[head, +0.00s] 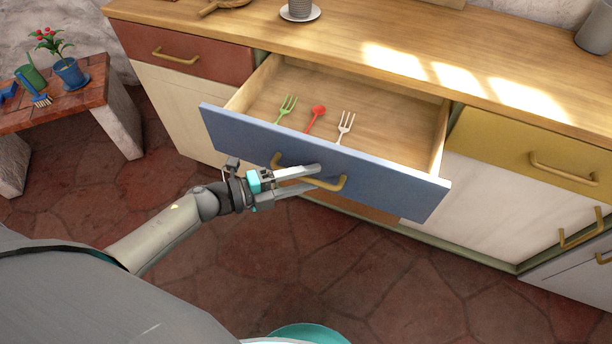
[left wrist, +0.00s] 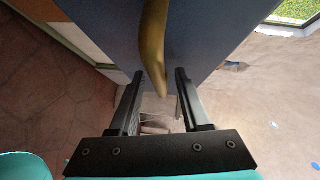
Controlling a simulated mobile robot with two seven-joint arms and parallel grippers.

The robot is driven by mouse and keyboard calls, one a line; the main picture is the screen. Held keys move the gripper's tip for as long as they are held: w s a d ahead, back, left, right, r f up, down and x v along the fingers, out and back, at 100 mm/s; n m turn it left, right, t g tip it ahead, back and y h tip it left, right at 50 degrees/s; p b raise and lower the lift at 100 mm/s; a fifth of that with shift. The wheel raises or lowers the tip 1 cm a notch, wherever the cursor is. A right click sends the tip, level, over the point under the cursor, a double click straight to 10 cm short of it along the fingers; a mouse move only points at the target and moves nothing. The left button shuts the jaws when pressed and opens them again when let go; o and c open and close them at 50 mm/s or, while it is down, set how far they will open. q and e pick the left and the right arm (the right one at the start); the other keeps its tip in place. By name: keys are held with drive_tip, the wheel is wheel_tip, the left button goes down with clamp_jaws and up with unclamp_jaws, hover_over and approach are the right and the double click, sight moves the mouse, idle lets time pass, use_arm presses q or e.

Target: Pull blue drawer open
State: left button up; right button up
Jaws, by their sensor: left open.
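The blue drawer (head: 385,185) stands pulled out of the counter, with its inside in view. A green fork (head: 288,107), a red spoon (head: 316,116) and a white fork (head: 346,125) lie in it. Its brass handle (head: 330,184) is on the front face. My left gripper (head: 318,178) is open at the handle, in front of the blue face. In the left wrist view the handle (left wrist: 152,50) reaches down between the two open fingers (left wrist: 160,92), and I see a gap on each side of it. My right gripper is not in view.
A red drawer (head: 190,55) on the left and a yellow drawer (head: 520,145) on the right are shut. A cup on a saucer (head: 299,14) stands on the wooden countertop (head: 440,45). A low tiled bench (head: 85,100) holds a potted plant (head: 70,72). Stone floor is clear in front.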

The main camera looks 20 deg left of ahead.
use_arm(q)
drive_tip(key=p+v, duration=0.2)
drive_tip(key=v, duration=1.3)
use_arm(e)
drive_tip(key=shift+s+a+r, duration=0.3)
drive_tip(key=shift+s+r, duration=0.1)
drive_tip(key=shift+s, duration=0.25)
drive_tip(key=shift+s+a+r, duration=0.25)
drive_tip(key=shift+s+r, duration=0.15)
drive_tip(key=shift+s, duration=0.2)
use_arm(q)
drive_tip(key=s+a+f+n+y, duration=0.1)
drive_tip(key=a+f+n+y, duration=0.3)
drive_tip(key=f+n, duration=0.5)
drive_tip(key=s+a+f+n+y, duration=0.2)
drive_tip(key=f+n+y, duration=0.45)
drive_tip(key=f, duration=0.45)
drive_tip(key=s+d+f+n+g+y, duration=0.1)
drive_tip(key=s+d+f+n+g, duration=0.3)
drive_tip(key=s+f, duration=0.3)
drive_tip(key=s+d+f+n+g+y, duration=0.1)
drive_tip(key=s+d+f+n+g, duration=0.3)
drive_tip(key=s+f, duration=0.4)
drive_tip(key=shift+s+d+g, duration=0.5)
drive_tip(key=shift+s+d, duration=0.1)
drive_tip(key=shift+s, duration=0.5)
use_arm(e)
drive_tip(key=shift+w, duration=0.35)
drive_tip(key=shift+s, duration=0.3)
